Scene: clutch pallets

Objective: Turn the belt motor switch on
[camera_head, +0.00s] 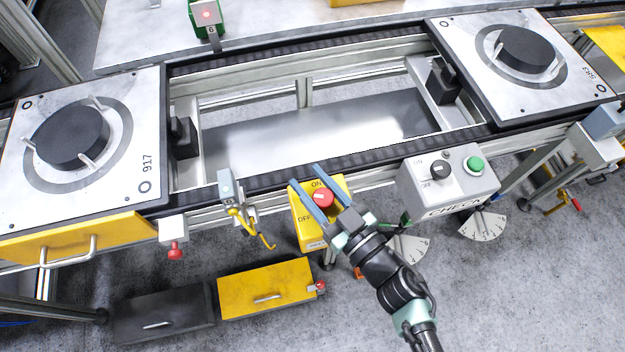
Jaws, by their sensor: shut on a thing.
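A yellow switch box (308,232) hangs at the front of the belt frame, in the middle of the view. It has a red knob (323,197), with "ON" above it and "OFF" at its lower left. I take this as the belt motor switch. My gripper (304,174) reaches in from the lower right. Its two long blue fingers lie on either side of the red knob, and it is shut on the knob. The fingers point to the upper left. The knob's exact setting is hard to tell.
A grey CHECK box (447,182) with a black ON/OFF knob (440,170) and a green button (474,164) stands close on the right. A grey sensor with a yellow cable (237,214) is on the left. Pallets 917 (130,105) and 593 (475,60) sit on the belt.

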